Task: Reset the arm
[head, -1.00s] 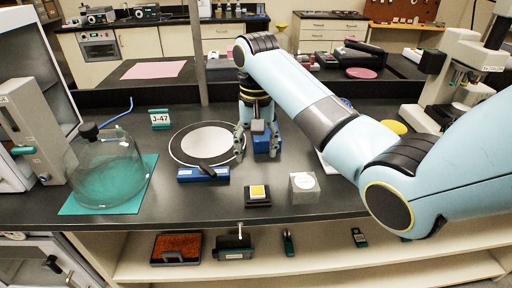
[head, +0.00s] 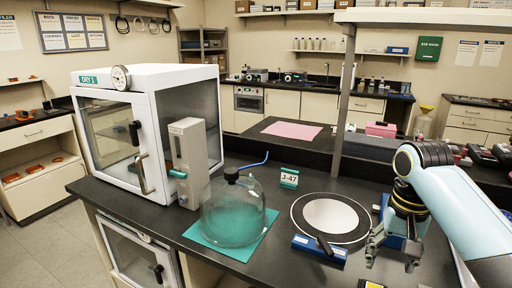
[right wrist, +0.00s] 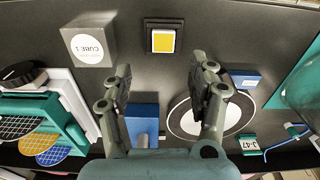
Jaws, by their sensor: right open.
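My right arm (head: 460,205) comes in from the right in the head view and bends down over the dark bench. Its gripper (head: 392,262) points down, with its fingers apart and nothing between them. It hangs just right of the round black-rimmed white disc (head: 331,215), in front of a blue block. In the right wrist view the open gripper (right wrist: 160,65) shows bare bench between its fingertips. The blue block (right wrist: 142,118) shows farther down between the fingers. My left gripper is not in view.
A glass bell jar (head: 233,212) stands on a teal mat (head: 197,234), beside a white cabinet (head: 115,125). A J-47 sign (head: 289,178) stands behind the disc. In the right wrist view, a grey CUBE 1 block (right wrist: 90,42) and a yellow-topped square (right wrist: 163,40) lie beyond the fingertips.

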